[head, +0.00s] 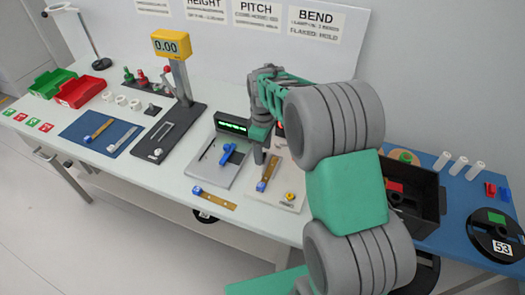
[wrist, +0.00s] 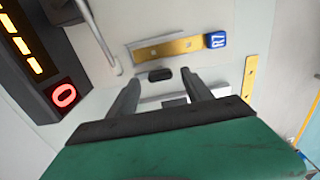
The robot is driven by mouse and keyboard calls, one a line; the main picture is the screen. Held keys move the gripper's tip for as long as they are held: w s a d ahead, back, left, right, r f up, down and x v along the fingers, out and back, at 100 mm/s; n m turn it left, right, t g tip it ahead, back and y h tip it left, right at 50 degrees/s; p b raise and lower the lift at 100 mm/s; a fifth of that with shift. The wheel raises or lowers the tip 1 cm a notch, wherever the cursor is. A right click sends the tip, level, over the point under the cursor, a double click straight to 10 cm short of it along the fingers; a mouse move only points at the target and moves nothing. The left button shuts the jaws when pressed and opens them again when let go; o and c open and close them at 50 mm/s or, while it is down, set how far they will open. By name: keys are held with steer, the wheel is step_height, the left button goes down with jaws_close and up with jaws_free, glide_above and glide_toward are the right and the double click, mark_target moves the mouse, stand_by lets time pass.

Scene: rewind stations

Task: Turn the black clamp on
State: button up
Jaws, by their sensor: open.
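A small black rounded piece, which looks like the black clamp (wrist: 160,75), sits in the wrist view just beyond and between my fingertips. It lies beside the near edge of a brass strip (wrist: 168,49) with a blue R7 tag (wrist: 215,40). My gripper (wrist: 157,88) is open, with nothing between its fingers. In the head view my gripper (head: 260,156) points down over the right-hand station plate, close to the brass strip (head: 268,171). My arm hides much of that station, and I cannot make out the clamp there. I cannot tell whether the fingers touch it.
A dark panel (wrist: 20,50) with lit bars and a red "0" button (wrist: 63,95) stands left in the wrist view. A bent metal rod (wrist: 100,38) is near it.

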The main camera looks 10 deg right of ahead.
steer(key=shift+f, duration=0.7)
steer(key=shift+c, duration=0.5)
jaws_close()
